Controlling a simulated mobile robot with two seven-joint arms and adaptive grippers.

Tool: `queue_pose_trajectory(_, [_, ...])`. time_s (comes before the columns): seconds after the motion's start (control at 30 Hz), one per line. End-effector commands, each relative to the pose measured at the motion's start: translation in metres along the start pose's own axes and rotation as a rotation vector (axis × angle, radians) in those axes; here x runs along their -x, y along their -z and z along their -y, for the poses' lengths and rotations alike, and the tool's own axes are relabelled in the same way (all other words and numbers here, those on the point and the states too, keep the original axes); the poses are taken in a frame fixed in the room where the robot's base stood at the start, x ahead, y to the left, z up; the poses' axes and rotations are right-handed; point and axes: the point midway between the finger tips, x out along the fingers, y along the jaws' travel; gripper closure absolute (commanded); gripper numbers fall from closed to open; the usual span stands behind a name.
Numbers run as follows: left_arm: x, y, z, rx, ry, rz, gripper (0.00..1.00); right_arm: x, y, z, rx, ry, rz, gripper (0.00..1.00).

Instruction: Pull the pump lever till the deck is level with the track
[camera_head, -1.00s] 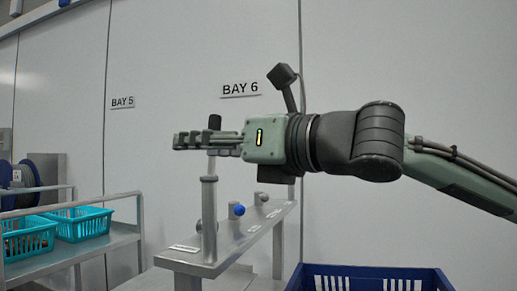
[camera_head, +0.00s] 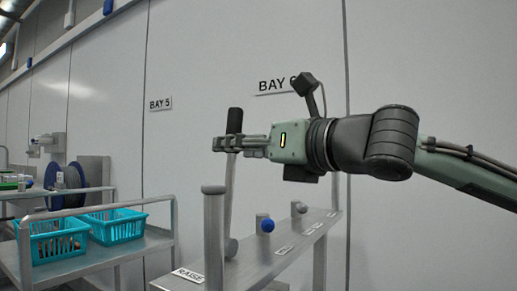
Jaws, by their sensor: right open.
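The pump lever stands on a grey metal bench, a pale rod (camera_head: 229,197) with a black grip (camera_head: 235,121) on top. It leans slightly, and its foot is at a round pivot beside a thick grey post (camera_head: 214,238). My right gripper (camera_head: 224,145) reaches in from the right, level with the lower end of the black grip. Its fingers are open and cross the lever; whether they touch it I cannot tell. A label reading RAISE (camera_head: 188,275) is at the bench's front end. I cannot make out the deck or the track. My left gripper is out of view.
The bench (camera_head: 255,262) also carries a blue knob (camera_head: 266,224) and a grey knob (camera_head: 298,208). At left, a metal cart (camera_head: 85,263) holds two turquoise baskets (camera_head: 116,226). Behind is a pale wall with a BAY 5 sign (camera_head: 160,103).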

Motion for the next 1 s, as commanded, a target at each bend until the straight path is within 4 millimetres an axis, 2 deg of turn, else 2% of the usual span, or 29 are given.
queue_pose_trajectory(0.2, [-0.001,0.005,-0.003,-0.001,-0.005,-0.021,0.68,-0.021,0.0,0.0,0.0,-0.001,0.0,0.53])
queue_pose_trajectory(0.53, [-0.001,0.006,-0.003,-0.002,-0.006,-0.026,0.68,-0.025,0.0,0.0,0.0,0.001,0.0,0.53])
queue_pose_trajectory(0.9, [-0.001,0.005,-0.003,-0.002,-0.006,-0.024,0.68,-0.024,0.0,0.0,0.0,0.0,0.001,0.98])
queue_pose_trajectory(1.0, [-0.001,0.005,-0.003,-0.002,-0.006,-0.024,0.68,-0.024,0.0,0.0,0.0,0.0,0.001,1.0])
